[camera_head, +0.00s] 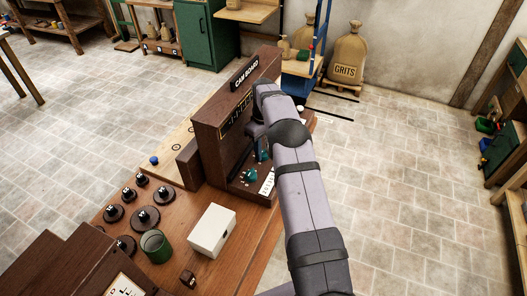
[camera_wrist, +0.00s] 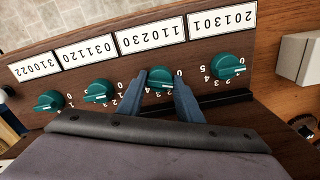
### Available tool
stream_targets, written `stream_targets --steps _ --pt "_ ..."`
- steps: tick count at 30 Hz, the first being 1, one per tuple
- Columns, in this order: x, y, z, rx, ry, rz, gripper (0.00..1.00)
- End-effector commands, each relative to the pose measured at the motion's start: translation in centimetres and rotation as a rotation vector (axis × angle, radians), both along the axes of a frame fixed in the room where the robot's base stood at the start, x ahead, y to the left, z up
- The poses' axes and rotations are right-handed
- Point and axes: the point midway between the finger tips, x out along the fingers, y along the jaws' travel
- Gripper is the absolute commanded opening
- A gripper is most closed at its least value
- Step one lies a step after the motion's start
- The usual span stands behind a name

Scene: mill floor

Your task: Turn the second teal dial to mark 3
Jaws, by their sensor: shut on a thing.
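Several teal dials sit in a row on the cam board, which shows upside down in the wrist view. My gripper (camera_wrist: 163,92) has its two blue-grey fingers on either side of the dial second from the right (camera_wrist: 160,75), shut on it. That dial's pale pointer line is partly hidden, and I cannot read its mark surely. The other dials are the far-right one (camera_wrist: 229,66), the one left of the gripper (camera_wrist: 98,92) and the far-left one (camera_wrist: 47,101). In the head view the cam board (camera_head: 218,130) stands upright, and my arm hides much of its dial row (camera_head: 251,174).
White number cards (camera_wrist: 151,36) line the panel beside the dials. On the bench stand a white box (camera_head: 210,231), a green cup (camera_head: 156,246) and several dark knobbed weights (camera_head: 145,217). A grits sack (camera_head: 347,62) stands behind. The tiled floor at right is clear.

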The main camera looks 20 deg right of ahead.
Motion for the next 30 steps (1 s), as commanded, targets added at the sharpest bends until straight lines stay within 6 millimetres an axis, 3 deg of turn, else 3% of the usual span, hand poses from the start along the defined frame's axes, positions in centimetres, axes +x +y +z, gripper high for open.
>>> stream_targets --steps 13,30 --pt "0.05 0.0 0.08 0.0 -0.002 -0.268 0.1" --pt "0.08 -0.01 0.14 -0.001 -0.003 -0.314 0.1"
